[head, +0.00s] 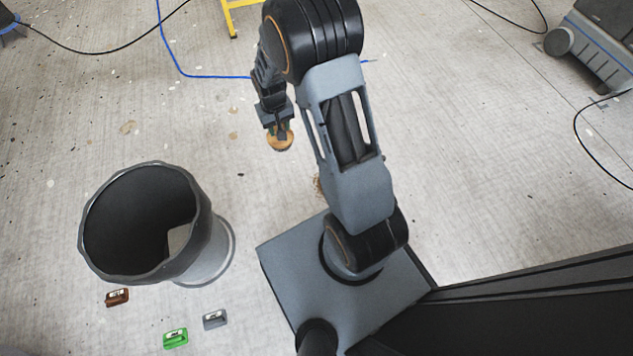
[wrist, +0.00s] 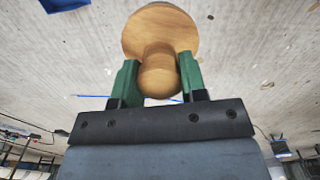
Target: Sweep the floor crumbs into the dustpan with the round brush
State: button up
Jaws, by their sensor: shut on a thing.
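My gripper (head: 277,126) is shut on the round wooden brush (head: 280,141) and holds it out past my arm. The wrist view shows the green fingers of my gripper (wrist: 158,78) on either side of the brush's knob handle (wrist: 158,57), with its wide round head (wrist: 160,25) beyond. Its bristles are hidden there. A small tan patch (head: 318,184), perhaps crumbs, shows beside my arm, which partly covers it. I cannot make out a dustpan for certain; a blue thing (wrist: 63,4) is cut off at the top of the wrist view.
A large dark open bin (head: 150,222) stands at the left. Small brown (head: 117,297), green (head: 175,338) and grey (head: 215,319) items lie below it. A blue cable (head: 205,76) and a yellow stand (head: 232,20) are beyond. A wheeled machine (head: 590,45) stands top right. Floor at right is mostly clear.

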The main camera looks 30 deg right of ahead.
jog(key=s+d+f+m, duration=0.2)
jog(key=f, duration=0.8)
jog(key=s+d+f+m, duration=0.2)
jog(key=f, duration=0.9)
jog(key=s+d+f+m, duration=0.2)
jog(key=s+f, duration=0.1)
jog(key=f, duration=0.8)
jog(key=shift+d, duration=0.25)
